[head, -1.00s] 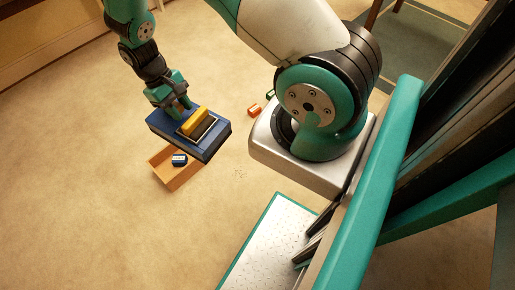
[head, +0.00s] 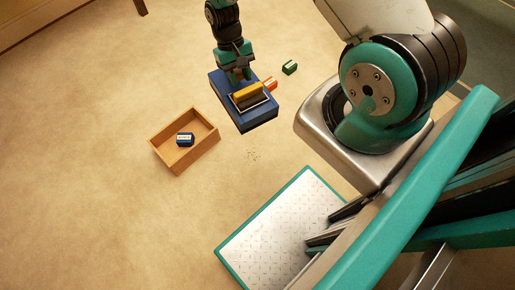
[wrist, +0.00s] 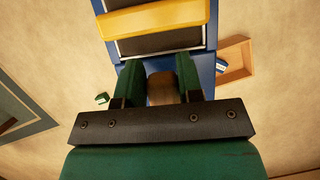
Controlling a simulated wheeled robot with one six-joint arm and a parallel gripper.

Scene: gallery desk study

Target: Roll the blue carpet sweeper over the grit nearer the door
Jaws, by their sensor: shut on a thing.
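My gripper (head: 237,77) is shut on the blue carpet sweeper (head: 259,119), which has a yellow bar and a dark panel on top. In the wrist view my gripper's green fingers (wrist: 160,82) close on a brown grip at the edge of the blue sweeper (wrist: 208,70). I cannot tell how high the sweeper is above the floor. I see no second grit patch and no door for certain.
A wooden tray (head: 205,145) with a small blue-and-white block (head: 184,139) stands left of the sweeper. An orange block (head: 270,83) is partly hidden behind the sweeper, and a green block (head: 290,67) lies beyond. The carpet around the grit is clear.

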